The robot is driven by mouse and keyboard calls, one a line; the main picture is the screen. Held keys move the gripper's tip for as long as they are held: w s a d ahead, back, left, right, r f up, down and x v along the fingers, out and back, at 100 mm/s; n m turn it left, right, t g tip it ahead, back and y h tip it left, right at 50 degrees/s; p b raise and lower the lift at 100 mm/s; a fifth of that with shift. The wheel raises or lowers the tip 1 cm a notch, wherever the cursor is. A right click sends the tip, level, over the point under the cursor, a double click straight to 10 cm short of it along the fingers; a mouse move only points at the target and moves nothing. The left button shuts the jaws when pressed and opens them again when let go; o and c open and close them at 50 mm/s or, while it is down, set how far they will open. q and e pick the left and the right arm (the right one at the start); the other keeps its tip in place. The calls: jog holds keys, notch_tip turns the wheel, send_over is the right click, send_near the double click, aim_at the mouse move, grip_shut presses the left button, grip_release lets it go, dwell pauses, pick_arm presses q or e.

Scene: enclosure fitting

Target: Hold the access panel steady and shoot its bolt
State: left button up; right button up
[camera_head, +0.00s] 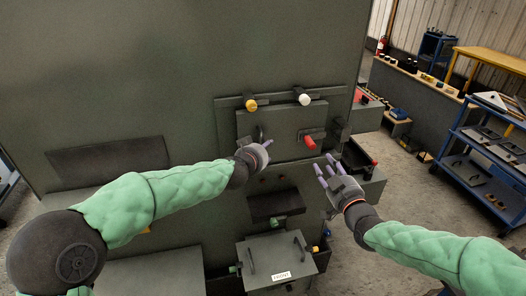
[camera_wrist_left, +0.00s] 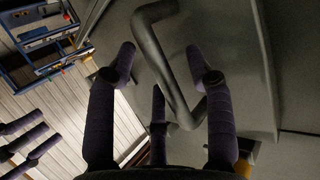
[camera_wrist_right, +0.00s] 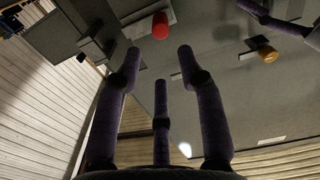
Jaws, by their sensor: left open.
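The grey access panel (camera_head: 282,122) sits upright in its frame on the large enclosure. Its bent bar handle (camera_head: 260,132) is on the panel's left side. My left gripper (camera_head: 264,150) is just below it; in the left wrist view the handle (camera_wrist_left: 165,65) runs between the open fingers (camera_wrist_left: 160,60). A red knob (camera_head: 309,142), apparently the bolt's, is at the panel's right edge. It also shows in the right wrist view (camera_wrist_right: 160,25), beyond the open, empty fingers (camera_wrist_right: 159,65) of my right gripper. My right gripper (camera_head: 325,170) is below and right of the knob, apart from it.
A yellow knob (camera_head: 251,105) and a white knob (camera_head: 304,99) sit along the panel's top edge. Below is a box with two handles and a label (camera_head: 281,274). A blue cart (camera_head: 485,160) stands at the far right. Open floor lies between.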

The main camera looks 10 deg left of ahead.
pick_arm(q)
grip_shut()
pick_arm(e)
jog(key=shift+r, duration=0.1)
jog(key=c, duration=0.7)
jog(key=n+y, duration=0.1)
jog(key=n, duration=0.2)
jog(key=shift+w+a+r+t+y, duration=0.1)
jog(key=shift+a+r+t+y, duration=0.2)
jog(key=shift+a+r+y, duration=0.1)
grip_shut()
jog(key=shift+s+a+r+n+y, duration=0.25)
jog(key=shift+n+y, duration=0.3)
jog(key=shift+n, duration=0.3)
jog(key=shift+s+a+r+n+y, duration=0.1)
jog(key=shift+a+r+n+y, duration=0.15)
jog(key=shift+n+y, duration=0.45)
jog(key=shift+s+a+r+n+y, duration=0.25)
jog(key=shift+n+y, duration=0.2)
jog(key=shift+n, duration=0.5)
